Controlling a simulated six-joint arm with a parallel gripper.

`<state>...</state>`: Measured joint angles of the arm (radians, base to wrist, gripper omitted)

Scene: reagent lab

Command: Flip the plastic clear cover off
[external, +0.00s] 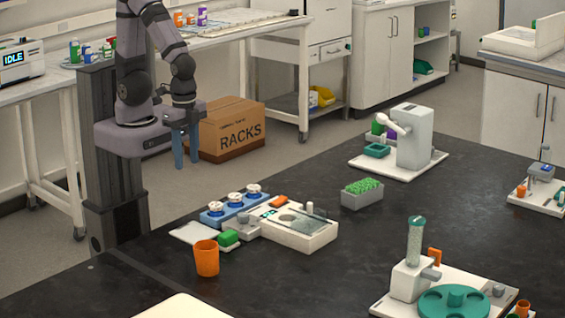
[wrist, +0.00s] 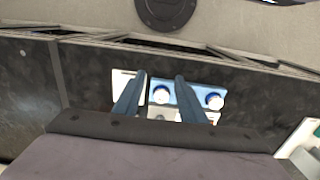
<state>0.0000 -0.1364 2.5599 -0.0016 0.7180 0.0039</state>
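A low white instrument (external: 297,236) stands on the near left part of the black bench. A see-through panel, apparently the clear cover (external: 311,221), lies over its top; its edges are hard to make out. My gripper (external: 187,163) hangs with blue fingers pointing down, beyond the bench's far left edge and well apart from the instrument. In the wrist view my gripper (wrist: 160,77) has its fingers spread with nothing held. The cover cannot be made out in the wrist view.
A blue rack (external: 233,207) with three white-topped items stands left of the instrument; part of it shows in the wrist view (wrist: 188,94). An orange cup (external: 206,258), green block (external: 228,238) and grey tube rack (external: 362,197) are nearby.

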